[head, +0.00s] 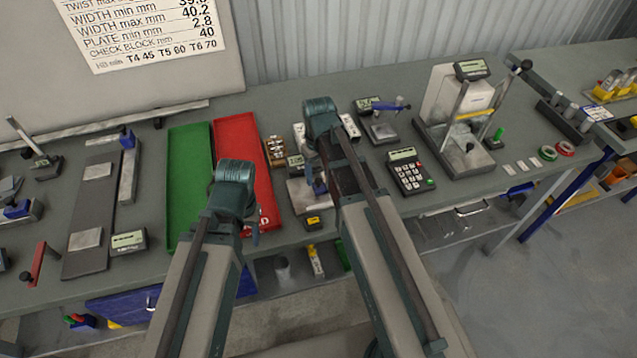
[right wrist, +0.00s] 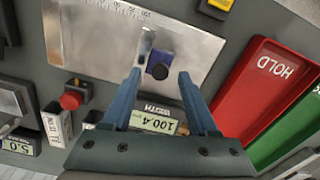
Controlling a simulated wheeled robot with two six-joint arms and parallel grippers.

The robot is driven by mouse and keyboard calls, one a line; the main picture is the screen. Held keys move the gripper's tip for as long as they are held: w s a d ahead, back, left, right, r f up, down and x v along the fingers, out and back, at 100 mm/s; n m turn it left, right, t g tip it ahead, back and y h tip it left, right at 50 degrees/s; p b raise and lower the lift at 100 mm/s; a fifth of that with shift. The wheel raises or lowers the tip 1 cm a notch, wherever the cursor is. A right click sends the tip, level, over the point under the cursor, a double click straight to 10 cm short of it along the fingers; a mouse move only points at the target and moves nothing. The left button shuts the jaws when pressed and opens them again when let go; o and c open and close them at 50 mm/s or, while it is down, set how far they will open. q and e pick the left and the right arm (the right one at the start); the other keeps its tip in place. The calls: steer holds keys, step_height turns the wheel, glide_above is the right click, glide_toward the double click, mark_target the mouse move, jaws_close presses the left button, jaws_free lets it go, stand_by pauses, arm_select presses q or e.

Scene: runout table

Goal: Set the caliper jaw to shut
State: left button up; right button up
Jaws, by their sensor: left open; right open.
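The caliper is a bright metal plate (right wrist: 90,40) with a printed scale and a slider carrying a blue-and-black knob (right wrist: 160,66). Its display (right wrist: 155,122) appears to read 100.4. In the head view the caliper plate (head: 299,196) is partly hidden by my right arm. My right gripper (right wrist: 158,76) is open, with one blue finger on either side of the knob near the tips. I see no contact, and the height gap cannot be told. My left gripper (head: 254,236) is open and empty over the front of the red tray, its fingers mostly hidden by its wrist.
The red tray (head: 228,135) and green tray (head: 187,165) lie left of the caliper. A keypad device (head: 408,172) and a test stand (head: 455,150) are to the right. In the right wrist view a red button (right wrist: 70,101) and a yellow-topped block (right wrist: 217,5) sit close by.

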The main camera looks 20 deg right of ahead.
steer(key=shift+f, duration=0.4)
jaws_close()
stand_by(1.2)
